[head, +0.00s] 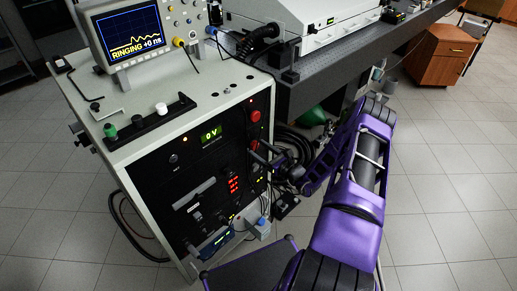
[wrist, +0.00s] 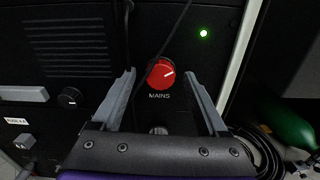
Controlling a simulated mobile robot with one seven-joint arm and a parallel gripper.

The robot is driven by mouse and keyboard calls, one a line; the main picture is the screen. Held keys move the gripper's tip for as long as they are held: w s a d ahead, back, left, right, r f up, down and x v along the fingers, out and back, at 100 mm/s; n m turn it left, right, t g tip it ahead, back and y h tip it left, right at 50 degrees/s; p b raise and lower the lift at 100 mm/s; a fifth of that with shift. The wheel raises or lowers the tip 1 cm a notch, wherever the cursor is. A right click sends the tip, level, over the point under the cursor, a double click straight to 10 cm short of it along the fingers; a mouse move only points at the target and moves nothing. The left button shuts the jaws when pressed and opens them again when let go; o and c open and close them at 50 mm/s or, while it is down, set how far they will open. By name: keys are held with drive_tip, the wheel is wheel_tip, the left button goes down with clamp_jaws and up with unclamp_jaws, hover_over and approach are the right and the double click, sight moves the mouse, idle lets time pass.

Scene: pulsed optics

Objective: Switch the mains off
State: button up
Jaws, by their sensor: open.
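The red mains knob (wrist: 161,74) is on a black panel in the wrist view, with the word MAINS under it. Its white mark points right and slightly up. My gripper (wrist: 160,79) is open, with one finger on each side of the knob and a gap on both sides. I cannot tell how far the fingertips are from the panel. In the head view my gripper (head: 259,156) is at the right side of the cabinet front (head: 205,165). Red round parts show just above it; I cannot tell which is the mains knob.
A green light (wrist: 204,33) is lit near the knob. A dark cable hangs across the panel close to the knob. A display (head: 211,135) reads 0 V. An oscilloscope (head: 135,35) on the cabinet shows RINGING +0 ns. The optical table (head: 345,55) stands behind.

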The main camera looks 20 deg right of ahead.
drive_tip(key=shift+w, duration=0.2)
clamp_jaws()
idle(0.3)
drive_tip(key=shift+n, duration=0.4)
drive_tip(key=n+b, duration=0.2)
drive_tip(key=n, duration=0.3)
drive_tip(key=shift+f+n+b, duration=0.1)
drive_tip(key=shift+n+b, duration=0.2)
drive_tip(key=n+b, duration=0.2)
drive_tip(key=n, duration=0.3)
drive_tip(key=shift+n, duration=0.3)
